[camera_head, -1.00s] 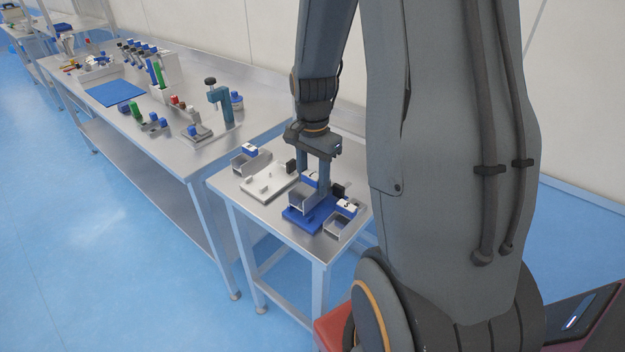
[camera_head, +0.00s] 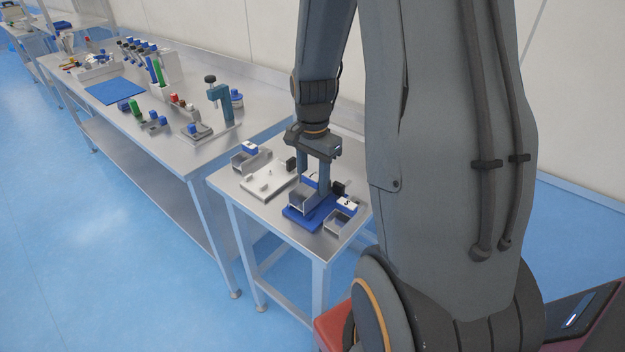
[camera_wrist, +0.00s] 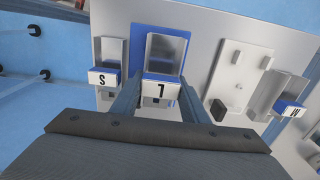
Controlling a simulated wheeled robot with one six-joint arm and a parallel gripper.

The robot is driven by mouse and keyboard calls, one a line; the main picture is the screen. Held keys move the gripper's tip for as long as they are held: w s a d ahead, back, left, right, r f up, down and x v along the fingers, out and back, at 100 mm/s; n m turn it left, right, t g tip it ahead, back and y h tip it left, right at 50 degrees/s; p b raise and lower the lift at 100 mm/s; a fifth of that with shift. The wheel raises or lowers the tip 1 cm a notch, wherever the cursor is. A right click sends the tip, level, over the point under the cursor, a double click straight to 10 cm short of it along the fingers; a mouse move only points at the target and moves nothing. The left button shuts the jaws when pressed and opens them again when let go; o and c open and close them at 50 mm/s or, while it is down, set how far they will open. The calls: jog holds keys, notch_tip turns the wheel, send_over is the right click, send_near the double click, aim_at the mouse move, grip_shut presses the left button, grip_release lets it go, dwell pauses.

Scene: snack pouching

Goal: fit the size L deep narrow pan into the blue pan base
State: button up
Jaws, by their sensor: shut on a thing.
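The size L pan (camera_wrist: 162,88) is a grey metal tray with a blue and white block marked L at its near end in the wrist view. My gripper (camera_wrist: 158,98) is shut on the L block, one finger on each side. The L pan also shows in the head view (camera_head: 303,200), at the blue pan base (camera_head: 300,222). The blue base's rim shows around the pan's far end in the wrist view (camera_wrist: 140,32). The fingers and L block hide much of the base, so I cannot tell whether the pan is fully seated.
A pan marked S (camera_wrist: 106,78) lies left of the blue base in the wrist view. A white base with pegs (camera_wrist: 240,70) and a pan marked M (camera_wrist: 290,106) lie to the right. A long steel bench (camera_head: 180,140) with tools stands beside this small table.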

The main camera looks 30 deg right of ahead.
jog(key=shift+f+b, duration=0.35)
jog(key=shift+f, duration=0.45)
jog(key=o, duration=1.3)
jog(key=shift+r, duration=0.1)
jog(key=shift+r+b, duration=0.85)
jog(key=shift+r, duration=3.05)
jog(key=s+a+f+n, duration=0.2)
jog(key=s+a+n, duration=0.1)
jog(key=a+n, duration=0.3)
jog(key=s+a+f+n+t+b, duration=0.1)
jog(key=s+a+n, duration=0.3)
jog(key=a+n, duration=0.3)
jog(key=shift+s+f+n+b, duration=0.3)
jog(key=shift+f+n, duration=0.05)
jog(key=shift+n, duration=0.15)
